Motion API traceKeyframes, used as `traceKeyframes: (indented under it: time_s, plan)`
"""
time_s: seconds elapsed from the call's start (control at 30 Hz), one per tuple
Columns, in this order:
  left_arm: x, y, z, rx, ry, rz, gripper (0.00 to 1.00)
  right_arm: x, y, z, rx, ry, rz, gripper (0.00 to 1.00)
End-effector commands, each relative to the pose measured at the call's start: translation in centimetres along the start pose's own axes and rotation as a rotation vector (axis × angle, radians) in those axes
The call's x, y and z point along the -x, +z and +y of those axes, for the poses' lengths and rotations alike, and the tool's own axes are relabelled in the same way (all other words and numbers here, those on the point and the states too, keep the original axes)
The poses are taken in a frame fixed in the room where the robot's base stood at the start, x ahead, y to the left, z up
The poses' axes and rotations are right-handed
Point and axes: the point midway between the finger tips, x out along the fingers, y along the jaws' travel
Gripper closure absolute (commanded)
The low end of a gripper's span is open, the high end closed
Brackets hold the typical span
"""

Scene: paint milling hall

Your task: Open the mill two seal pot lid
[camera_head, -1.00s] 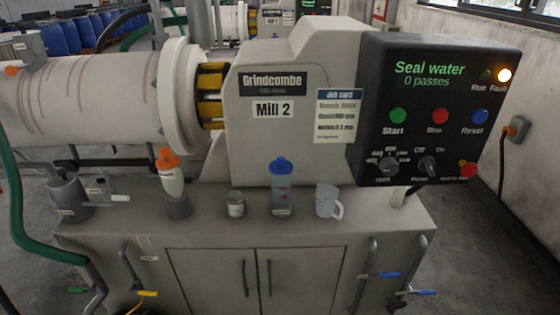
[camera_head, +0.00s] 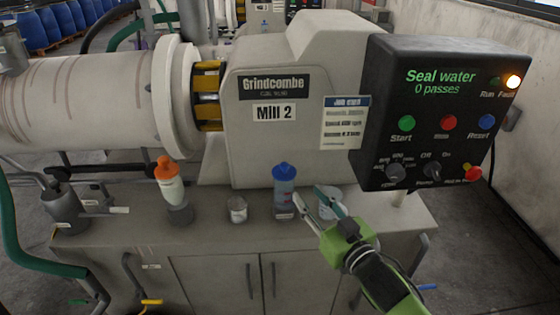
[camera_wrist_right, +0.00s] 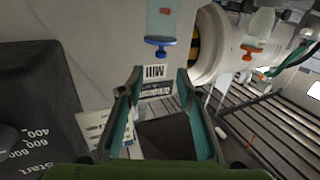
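Mill 2 (camera_head: 300,80) fills the middle of the head view. On the bench below it stand a clear bottle with a blue lid (camera_head: 284,171) and a whitish bottle with an orange cap (camera_head: 164,168) in a grey holder. No readable label shows which is the seal pot. My right gripper (camera_head: 309,194) is open and empty, just right of the blue-lidded bottle, in front of the mug. In the right wrist view, the open fingers (camera_wrist_right: 160,75) point towards the mill; the blue lid (camera_wrist_right: 160,42) appears beyond them, inverted. My left gripper is out of view.
A small labelled tin (camera_head: 237,209) and a white mug (camera_head: 329,203) share the bench, the mug partly hidden by my gripper. A grey pot (camera_head: 66,205) stands at left. The black control panel (camera_head: 440,115), Fault lamp lit, overhangs the right. Bare bench lies around the tin.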

Motion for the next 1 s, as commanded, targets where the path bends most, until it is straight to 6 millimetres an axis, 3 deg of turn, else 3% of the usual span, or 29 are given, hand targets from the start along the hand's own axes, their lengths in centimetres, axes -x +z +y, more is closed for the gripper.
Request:
traceKeyframes:
  time_s: [0.17, 0.7, 1.0]
  plan:
    - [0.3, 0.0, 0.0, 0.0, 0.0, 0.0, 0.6, -1.0, -0.9, -0.2, 0.0, -0.005, 0.014, 0.67]
    - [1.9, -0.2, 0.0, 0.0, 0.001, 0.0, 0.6, -10.7, -1.0, -0.3, 0.0, -0.005, 0.013, 0.67]
    - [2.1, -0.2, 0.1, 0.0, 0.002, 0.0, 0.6, -13.5, -0.8, -0.3, 0.0, -0.005, 0.011, 0.67]
